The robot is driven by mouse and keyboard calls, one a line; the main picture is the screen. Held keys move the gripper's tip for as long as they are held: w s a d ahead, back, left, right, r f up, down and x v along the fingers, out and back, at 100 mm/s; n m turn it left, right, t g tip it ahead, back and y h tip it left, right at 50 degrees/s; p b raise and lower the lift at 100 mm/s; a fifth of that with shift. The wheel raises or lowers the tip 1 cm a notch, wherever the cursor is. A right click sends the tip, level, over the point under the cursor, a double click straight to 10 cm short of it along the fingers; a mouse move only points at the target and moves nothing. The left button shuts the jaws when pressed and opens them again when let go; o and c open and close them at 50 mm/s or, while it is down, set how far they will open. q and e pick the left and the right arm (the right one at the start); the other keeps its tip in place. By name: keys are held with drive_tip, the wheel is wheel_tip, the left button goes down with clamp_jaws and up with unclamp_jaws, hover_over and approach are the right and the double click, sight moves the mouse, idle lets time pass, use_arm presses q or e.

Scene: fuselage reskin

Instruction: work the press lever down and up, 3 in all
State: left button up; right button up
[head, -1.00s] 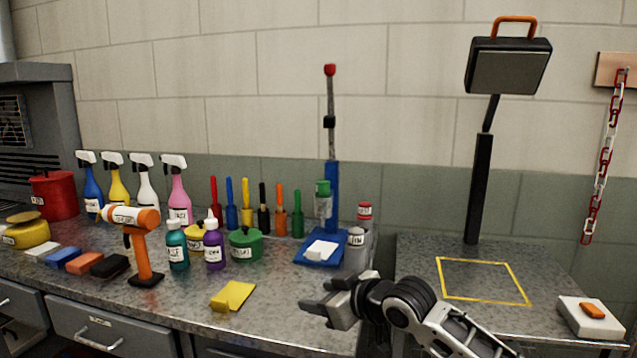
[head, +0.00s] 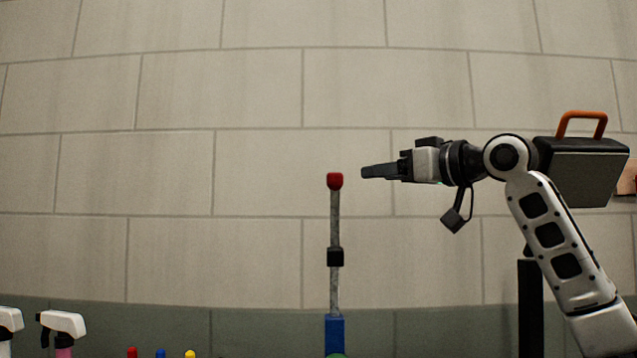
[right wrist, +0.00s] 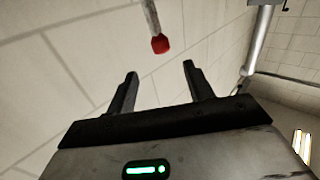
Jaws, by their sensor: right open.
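The press lever (head: 334,225) stands upright above its blue post (head: 334,336), with a red knob (head: 335,181) at its top and a black collar partway down. My right gripper (head: 366,172) is at about the knob's height, just to its right in the head view, fingers pointing left. In the right wrist view the gripper (right wrist: 160,80) is open and empty, and the red knob (right wrist: 160,44) lies beyond the fingertips, roughly between their lines. The knob looks apart from the fingers. The press base is out of view. My left gripper is not in view.
A dark lamp-like box with an orange handle (head: 585,165) stands behind my right arm on a black post (head: 530,310). Spray bottle tops (head: 62,322) show at the lower left. The wall around the lever is clear.

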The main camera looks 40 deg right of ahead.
sight(328, 180)
drive_tip(key=w+p, duration=0.1)
drive_tip(key=w, duration=0.3)
drive_tip(key=w+a+p, duration=0.1)
drive_tip(key=w, duration=0.4)
drive_tip(key=w+p, duration=0.1)
drive_tip(key=w, duration=0.4)
drive_tip(key=shift+a+p, duration=0.15)
drive_tip(key=shift+p, duration=0.25)
clamp_jaws()
drive_tip(key=shift+a+f, duration=0.1)
